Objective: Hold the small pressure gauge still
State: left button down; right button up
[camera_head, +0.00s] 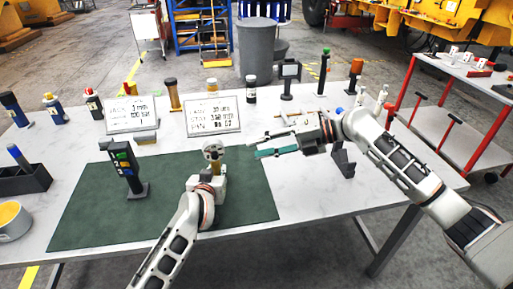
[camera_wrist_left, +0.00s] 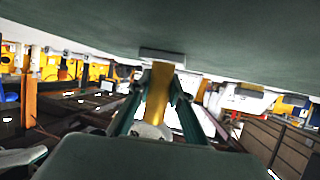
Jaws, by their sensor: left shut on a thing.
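The small pressure gauge (camera_head: 212,151) stands at the back edge of the green mat (camera_head: 90,215), its round head showing above my left gripper (camera_head: 212,168). In the left wrist view its brass stem (camera_wrist_left: 160,88) runs between the two teal fingers of my left gripper (camera_wrist_left: 157,105), which is shut on it. Part of a pale rounded shape shows below the stem there. The gauge's lower part is hidden in the head view. My right gripper (camera_head: 262,148) points left over the table, right of the gauge and apart from it. Its fingers look spread, with nothing clear between them.
Two white sign cards (camera_head: 212,115) stand behind the gauge. A dark handheld device (camera_head: 125,168) stands upright on the mat to the left. The mat's front is clear.

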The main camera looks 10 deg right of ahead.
pick_arm(q)
jog(key=c, duration=1.7)
grip_release()
